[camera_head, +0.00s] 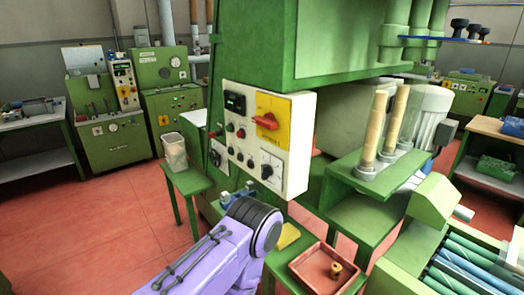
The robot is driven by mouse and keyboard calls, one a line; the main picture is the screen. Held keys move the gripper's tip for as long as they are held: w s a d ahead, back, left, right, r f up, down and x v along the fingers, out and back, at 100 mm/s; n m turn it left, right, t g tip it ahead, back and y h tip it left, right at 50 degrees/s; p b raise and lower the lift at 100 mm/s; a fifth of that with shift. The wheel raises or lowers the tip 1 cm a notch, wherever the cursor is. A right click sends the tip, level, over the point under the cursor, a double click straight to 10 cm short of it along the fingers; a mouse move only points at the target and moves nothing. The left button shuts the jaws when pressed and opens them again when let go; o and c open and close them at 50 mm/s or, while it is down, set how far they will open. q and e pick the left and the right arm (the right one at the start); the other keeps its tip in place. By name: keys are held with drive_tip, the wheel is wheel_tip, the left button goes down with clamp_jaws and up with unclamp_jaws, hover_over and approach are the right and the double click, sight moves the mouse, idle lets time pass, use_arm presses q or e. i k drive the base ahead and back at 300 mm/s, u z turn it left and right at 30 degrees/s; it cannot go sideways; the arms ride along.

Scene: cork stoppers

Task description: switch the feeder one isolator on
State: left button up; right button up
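The control panel (290,170) is a white box on the green machine in the middle of the view. On its upper right is a yellow plate (283,105) with a red rotary isolator handle (266,122). The handle lies roughly crosswise, tilted a little. Small lettering under it is too small to read. A purple arm of mine with a black banded joint reaches in from the bottom, below and left of the panel, apart from the isolator. My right gripper does not show.
The panel also carries a dark display (235,102), small buttons and a black rotary knob (266,171). A red tray (299,286) with a cork-coloured piece (335,270) stands below right. A green stool (197,181) holds a pale bin (174,152). Red floor is open at left.

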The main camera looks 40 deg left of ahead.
sight(267, 121)
drive_tip(key=z, duration=1.75)
drive_tip(key=k, duration=1.35)
drive_tip(key=u, duration=1.8)
drive_tip(key=i, duration=0.5)
drive_tip(key=u, duration=0.1)
